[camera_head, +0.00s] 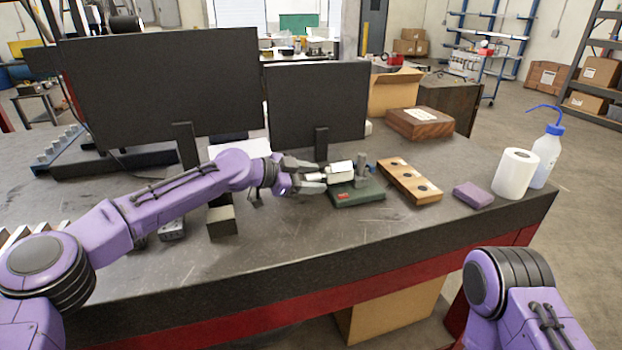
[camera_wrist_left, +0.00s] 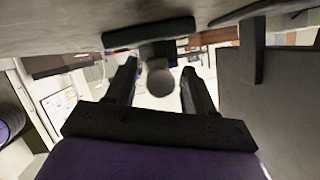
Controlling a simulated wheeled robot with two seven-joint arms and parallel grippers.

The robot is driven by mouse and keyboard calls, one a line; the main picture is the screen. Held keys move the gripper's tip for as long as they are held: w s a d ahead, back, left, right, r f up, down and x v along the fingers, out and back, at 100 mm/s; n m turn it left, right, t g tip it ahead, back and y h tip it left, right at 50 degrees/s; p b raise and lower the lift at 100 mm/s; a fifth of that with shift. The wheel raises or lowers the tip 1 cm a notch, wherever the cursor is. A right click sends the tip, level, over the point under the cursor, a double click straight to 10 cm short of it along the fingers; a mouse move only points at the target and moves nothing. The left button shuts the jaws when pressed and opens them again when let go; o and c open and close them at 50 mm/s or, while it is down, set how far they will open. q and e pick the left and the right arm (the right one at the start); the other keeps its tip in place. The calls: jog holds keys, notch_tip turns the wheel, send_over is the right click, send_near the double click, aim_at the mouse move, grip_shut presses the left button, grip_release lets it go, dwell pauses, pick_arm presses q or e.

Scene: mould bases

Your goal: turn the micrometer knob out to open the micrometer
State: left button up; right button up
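The micrometer (camera_head: 342,171) is held roughly level in a stand with a dark green base (camera_head: 357,195) on the bench. My left gripper (camera_head: 322,175) reaches it from the left, with its fingers at the micrometer's left end. In the left wrist view, the micrometer's round grey knob (camera_wrist_left: 160,78) shows end-on between the fingertips of the left gripper (camera_wrist_left: 158,80). There is a visible gap on each side of the knob, so the fingers are open and appear not to touch it. My right gripper is out of view; only part of the right arm shows.
Two dark monitors (camera_head: 165,95) (camera_head: 318,108) stand behind the left arm. A wooden block with holes (camera_head: 410,180), a purple block (camera_head: 473,195), a white roll (camera_head: 514,174) and a wash bottle (camera_head: 546,158) stand to the right. The bench front (camera_head: 400,230) is mostly clear.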

pick_arm(q)
notch_tip(320, 180, up, 3)
jog(key=shift+f+b, duration=0.2)
jog(key=shift+b, duration=0.5)
jog(key=s+r+b, duration=0.3)
jog(key=s+r, duration=0.7)
jog(key=s, duration=0.4)
jog(key=shift+r+b, duration=0.2)
jog(key=shift+b, duration=0.1)
jog(key=shift+f, duration=0.1)
